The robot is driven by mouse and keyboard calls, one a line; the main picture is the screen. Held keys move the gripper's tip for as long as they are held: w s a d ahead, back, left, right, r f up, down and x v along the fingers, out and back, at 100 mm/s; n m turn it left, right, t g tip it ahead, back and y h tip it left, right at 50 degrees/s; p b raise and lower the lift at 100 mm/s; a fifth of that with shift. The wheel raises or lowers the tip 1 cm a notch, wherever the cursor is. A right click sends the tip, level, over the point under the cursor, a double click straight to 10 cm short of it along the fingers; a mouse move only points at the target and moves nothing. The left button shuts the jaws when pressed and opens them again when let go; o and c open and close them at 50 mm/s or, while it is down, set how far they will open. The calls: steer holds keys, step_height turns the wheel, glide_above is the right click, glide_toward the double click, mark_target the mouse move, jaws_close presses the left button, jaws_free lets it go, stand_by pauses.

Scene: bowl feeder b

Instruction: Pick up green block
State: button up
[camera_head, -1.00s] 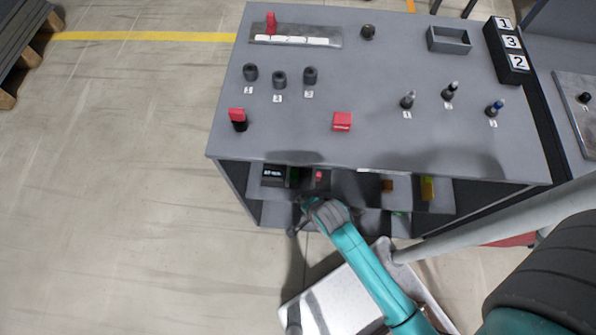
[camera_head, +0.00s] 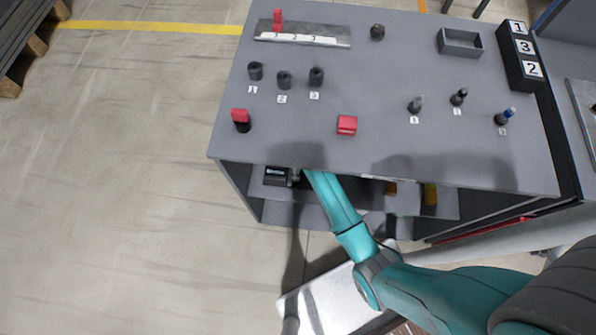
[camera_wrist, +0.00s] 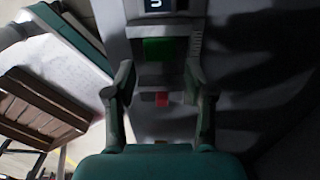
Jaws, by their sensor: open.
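The green block (camera_wrist: 158,48) shows in the wrist view near the top middle, on the shelf under the tabletop. My gripper (camera_wrist: 158,70) is open and empty, with one finger on each side of the picture. The green block appears ahead of the fingertips, roughly centred between them; the remaining distance is hard to judge. In the head view my arm reaches under the table edge, and the tabletop and arm hide my gripper and the green block.
A small red thing (camera_wrist: 161,99) shows between the fingers in the wrist view. A black box with a display (camera_head: 277,175) stands at the shelf's left, and a yellow thing (camera_head: 430,194) at its right. The tabletop (camera_head: 290,140) overhangs the shelf.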

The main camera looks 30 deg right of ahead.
steer(key=shift+s+d+f, duration=0.1)
steer(key=shift+d+f, duration=0.05)
steer(key=shift+f, duration=1)
steer(key=shift+s+d+f, duration=0.1)
steer(key=shift+f, duration=1)
steer(key=shift+s+d+f, duration=0.1)
steer(key=shift+d+f, duration=0.05)
steer(key=shift+f, duration=1)
steer(key=c, duration=1)
jaws_close()
steer(key=shift+r, duration=0.1)
